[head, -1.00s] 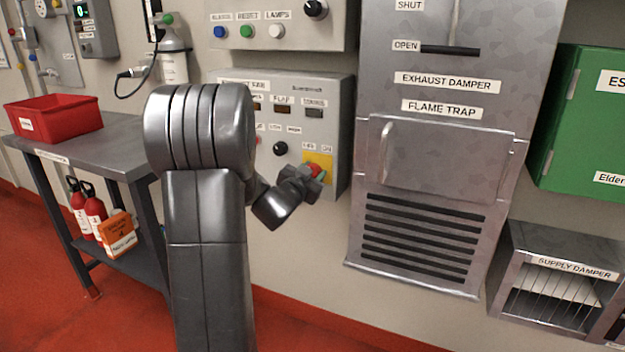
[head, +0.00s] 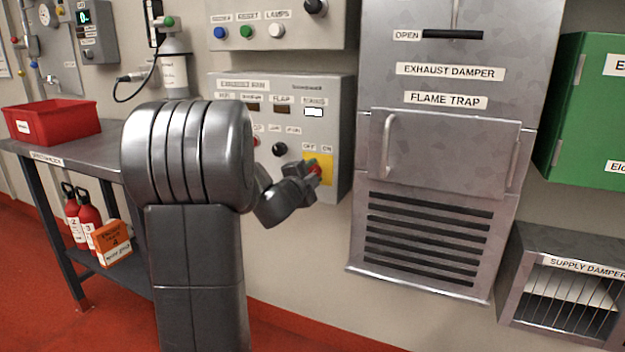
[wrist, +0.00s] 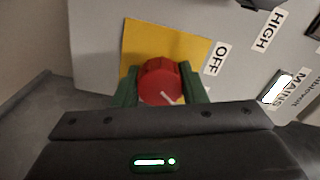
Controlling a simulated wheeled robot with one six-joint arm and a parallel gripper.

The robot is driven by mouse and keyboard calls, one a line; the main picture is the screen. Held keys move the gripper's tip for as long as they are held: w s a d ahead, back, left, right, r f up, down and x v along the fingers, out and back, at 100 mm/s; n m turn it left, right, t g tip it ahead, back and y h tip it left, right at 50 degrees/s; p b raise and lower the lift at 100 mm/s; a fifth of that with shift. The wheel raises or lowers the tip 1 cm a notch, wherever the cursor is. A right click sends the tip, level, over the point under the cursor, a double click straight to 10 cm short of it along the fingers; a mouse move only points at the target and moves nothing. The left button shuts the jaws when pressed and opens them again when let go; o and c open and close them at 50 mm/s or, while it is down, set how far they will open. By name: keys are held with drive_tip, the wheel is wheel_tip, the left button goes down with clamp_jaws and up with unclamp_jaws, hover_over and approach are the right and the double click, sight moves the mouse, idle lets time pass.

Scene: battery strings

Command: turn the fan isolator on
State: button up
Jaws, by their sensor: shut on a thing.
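The fan isolator is a red round knob (wrist: 160,82) on a yellow plate (wrist: 150,45). In the head view the yellow plate (head: 326,163) sits at the lower right of a grey control box (head: 340,125), with OFF and ON labels above it. My gripper (wrist: 161,87) is shut on the knob, one green finger on each side. A white mark on the knob's face points to the lower right in the wrist view. An OFF label (wrist: 216,57) shows beside the plate there. In the head view my gripper (head: 308,177) hides most of the knob.
A small window (head: 313,112) at the box's upper right is lit white. A black knob (head: 279,149) is left of the plate. The flame trap cabinet (head: 440,150) with its handle stands close on the right. A workbench (head: 90,150) with a red bin (head: 52,123) is at left.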

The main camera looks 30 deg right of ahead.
drive_tip(key=shift+f+m+b, duration=0.1)
drive_tip(key=shift+m+b, duration=0.2)
drive_tip(key=shift+m, duration=0.4)
drive_tip(key=o, duration=1)
drive_tip(key=p+v, duration=0.2)
drive_tip(key=v, duration=1.1)
drive_tip(key=shift+s+a, duration=0.25)
drive_tip(key=shift+a, duration=0.1)
